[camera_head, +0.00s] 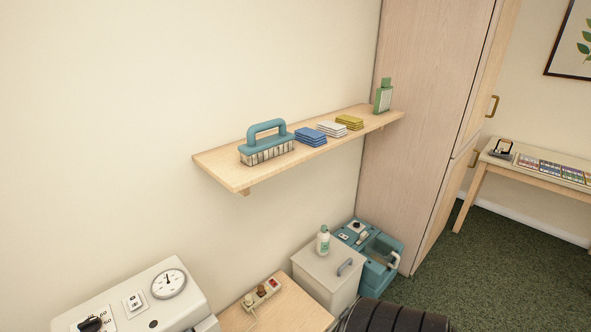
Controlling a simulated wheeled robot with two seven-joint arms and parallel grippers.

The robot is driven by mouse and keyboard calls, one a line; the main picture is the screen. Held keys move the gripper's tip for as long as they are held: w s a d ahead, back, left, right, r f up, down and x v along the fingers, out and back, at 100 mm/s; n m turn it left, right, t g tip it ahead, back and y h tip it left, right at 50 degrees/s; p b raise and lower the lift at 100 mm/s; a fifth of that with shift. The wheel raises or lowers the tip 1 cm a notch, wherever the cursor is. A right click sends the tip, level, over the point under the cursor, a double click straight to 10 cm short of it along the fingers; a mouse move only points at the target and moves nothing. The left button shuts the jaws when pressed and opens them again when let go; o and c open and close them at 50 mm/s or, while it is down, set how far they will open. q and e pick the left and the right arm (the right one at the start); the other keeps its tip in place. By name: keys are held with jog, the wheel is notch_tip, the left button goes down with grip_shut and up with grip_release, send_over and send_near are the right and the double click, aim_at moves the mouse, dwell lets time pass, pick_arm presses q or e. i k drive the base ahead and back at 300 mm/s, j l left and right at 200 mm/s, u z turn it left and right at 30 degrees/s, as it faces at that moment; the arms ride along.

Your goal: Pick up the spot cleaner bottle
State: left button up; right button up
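Two bottles show, and I cannot read a label on either to tell which is the spot cleaner bottle. A small white bottle with a green label (323,241) stands upright on top of a pale box-like cabinet (318,275), low in the middle of the view. A flat green bottle with a pale label (383,98) stands upright at the right end of the wooden wall shelf (220,163). Neither of my grippers is in view.
The shelf also holds a teal brush (268,145) and folded blue (311,137), white and yellow cloths. A teal machine (372,250) stands right of the cabinet. A power strip (262,292), a dial unit (140,300) and a dark ribbed object (393,317) are low down. Green carpet lies right.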

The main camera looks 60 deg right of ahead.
aim_at(323, 242)
jog(key=z, duration=2.15)
